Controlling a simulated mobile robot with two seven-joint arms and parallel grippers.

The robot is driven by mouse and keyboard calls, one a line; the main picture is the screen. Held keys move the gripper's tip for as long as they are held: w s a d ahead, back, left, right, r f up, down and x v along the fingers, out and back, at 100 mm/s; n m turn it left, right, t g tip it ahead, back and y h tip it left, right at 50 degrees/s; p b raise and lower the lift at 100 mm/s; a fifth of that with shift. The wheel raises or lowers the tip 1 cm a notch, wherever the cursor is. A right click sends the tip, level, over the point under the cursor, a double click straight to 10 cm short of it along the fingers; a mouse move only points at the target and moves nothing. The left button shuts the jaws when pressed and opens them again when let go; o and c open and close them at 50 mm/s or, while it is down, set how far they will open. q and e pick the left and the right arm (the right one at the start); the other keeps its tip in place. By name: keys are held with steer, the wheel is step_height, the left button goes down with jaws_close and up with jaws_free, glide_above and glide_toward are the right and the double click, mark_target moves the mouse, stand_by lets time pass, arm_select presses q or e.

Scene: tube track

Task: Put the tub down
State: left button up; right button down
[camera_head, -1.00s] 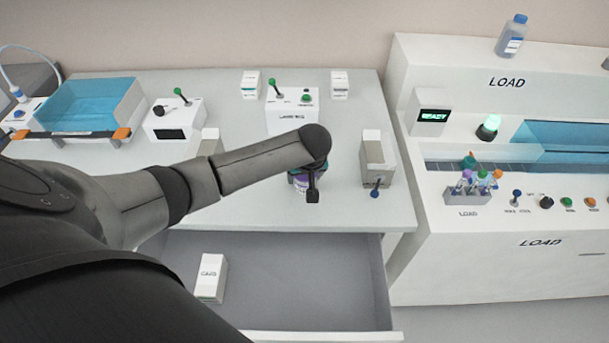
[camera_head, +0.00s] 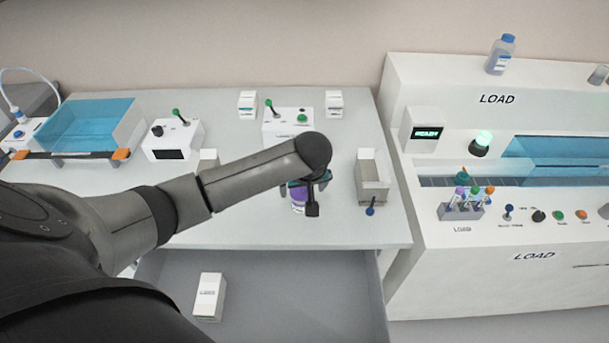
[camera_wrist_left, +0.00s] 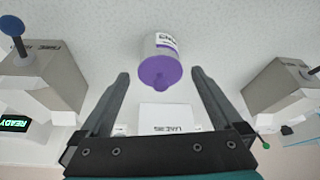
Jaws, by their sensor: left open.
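The tub (camera_wrist_left: 160,62) is white with a purple lid and a printed label. In the left wrist view it stands on the grey counter, just ahead of my left fingertips and between their lines. My left gripper (camera_wrist_left: 161,74) is open, with a finger on each side and a visible gap to the tub. In the head view the tub (camera_head: 298,196) shows partly below my left wrist, near the counter's front edge. My wrist hides part of it and most of the gripper (camera_head: 305,187). My right gripper is not in view.
Below the counter, an open drawer (camera_head: 290,290) holds a white box (camera_head: 209,296). The loading machine (camera_head: 455,235) stands at the right.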

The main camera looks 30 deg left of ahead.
arm_select(q)
steer(key=p+v, duration=0.1)
steer(key=v, duration=0.5)
steer(key=shift+r, duration=0.2)
steer(key=shift+s+p, duration=0.1)
steer(key=shift+p, duration=0.2)
